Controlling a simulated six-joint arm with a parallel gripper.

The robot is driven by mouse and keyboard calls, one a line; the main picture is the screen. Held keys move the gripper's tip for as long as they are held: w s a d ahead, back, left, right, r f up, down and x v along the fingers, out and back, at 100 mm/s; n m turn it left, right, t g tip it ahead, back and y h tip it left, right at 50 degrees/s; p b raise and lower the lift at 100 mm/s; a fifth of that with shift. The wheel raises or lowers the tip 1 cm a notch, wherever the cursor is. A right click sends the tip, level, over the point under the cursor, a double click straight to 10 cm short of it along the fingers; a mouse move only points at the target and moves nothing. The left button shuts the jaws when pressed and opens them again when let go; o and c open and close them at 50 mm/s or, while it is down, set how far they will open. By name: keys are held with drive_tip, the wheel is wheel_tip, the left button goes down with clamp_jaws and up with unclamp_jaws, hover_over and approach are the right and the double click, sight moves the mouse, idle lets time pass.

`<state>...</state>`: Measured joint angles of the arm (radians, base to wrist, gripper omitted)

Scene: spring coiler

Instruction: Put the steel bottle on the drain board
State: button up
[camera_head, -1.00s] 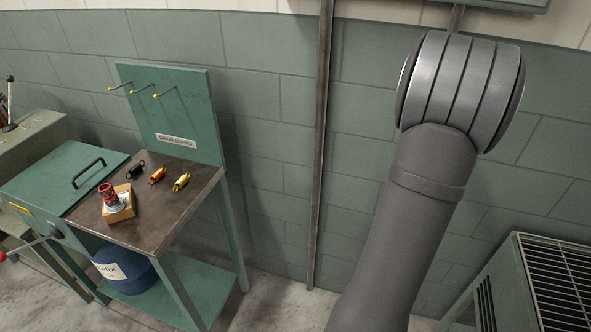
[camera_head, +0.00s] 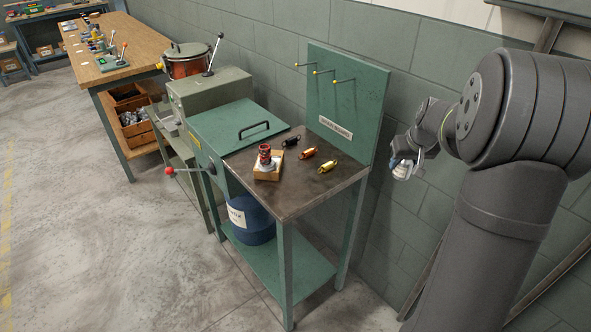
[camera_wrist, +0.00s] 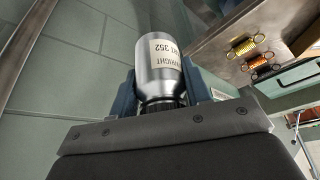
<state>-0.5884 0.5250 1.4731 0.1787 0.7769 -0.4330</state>
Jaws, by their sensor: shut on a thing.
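The steel bottle (camera_wrist: 157,68) is silver with a white printed label and a dark cap. In the wrist view my gripper (camera_wrist: 160,92) is shut on it near the cap, a blue finger on each side. In the head view my gripper (camera_head: 404,160) hangs to the right of the drain board (camera_head: 345,95), with the bottle only partly made out there. The drain board is an upright green panel with several yellow-tipped pegs and a white sign. It stands at the back of a brown-topped bench, and its pegs look empty.
A blue drum (camera_head: 250,220) sits on the shelf below. A green lidded box (camera_head: 240,130) and a red-knobbed lever (camera_head: 170,171) are to the left.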

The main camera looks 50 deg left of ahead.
drive_tip(key=s+a+n+g, duration=0.1)
drive_tip(key=s+a+n, duration=0.2)
drive_tip(key=s+a, duration=0.85)
drive_tip(key=shift+y, duration=0.3)
drive_tip(key=s+a+f, duration=0.1)
drive_tip(key=a+f, duration=0.1)
drive_tip(key=a, duration=0.1)
drive_tip(key=s+a+f, duration=0.1)
drive_tip(key=s+a, duration=0.1)
drive_tip(key=a, duration=0.1)
drive_tip(key=s+a+f, duration=0.2)
drive_tip(key=a, duration=0.2)
drive_tip(key=shift+f, duration=0.3)
drive_tip(key=shift+s+a+f, duration=0.2)
drive_tip(key=shift+a+f, duration=0.15)
drive_tip(key=shift+a, duration=0.15)
drive_tip(key=shift+f, duration=1.9)
drive_tip(key=shift+f, duration=0.15)
drive_tip(key=o, duration=1.2)
drive_tip(key=shift+c, duration=0.2)
